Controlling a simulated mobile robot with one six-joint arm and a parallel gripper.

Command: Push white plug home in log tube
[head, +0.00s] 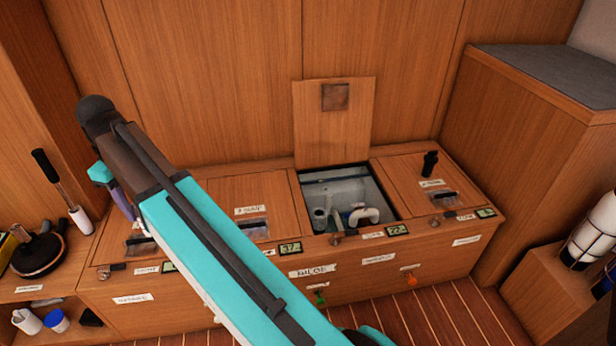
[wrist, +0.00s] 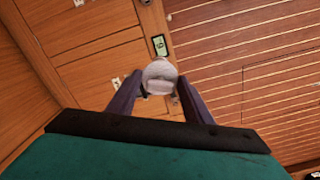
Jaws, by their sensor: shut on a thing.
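My gripper (wrist: 160,90) is shut on a white rounded piece, which looks like the white plug (wrist: 160,72), held between its two purple fingers. In the head view my gripper (head: 124,204) is at the left, above the left part of the wooden bench, and my arm hides most of what it holds. The open bay (head: 388,205) in the bench lies well to the right of my gripper. White pipe fittings stand in it: an upright tube (head: 320,220) and a curved pipe (head: 362,214). I cannot tell which one is the log tube.
A raised wooden lid (head: 333,130) stands behind the open bay. A black handle (head: 430,163) stands on the closed lid to its right. A black-handled white tool (head: 80,218) and a dark round object (head: 38,254) are at the left. My arm covers the bench's left middle.

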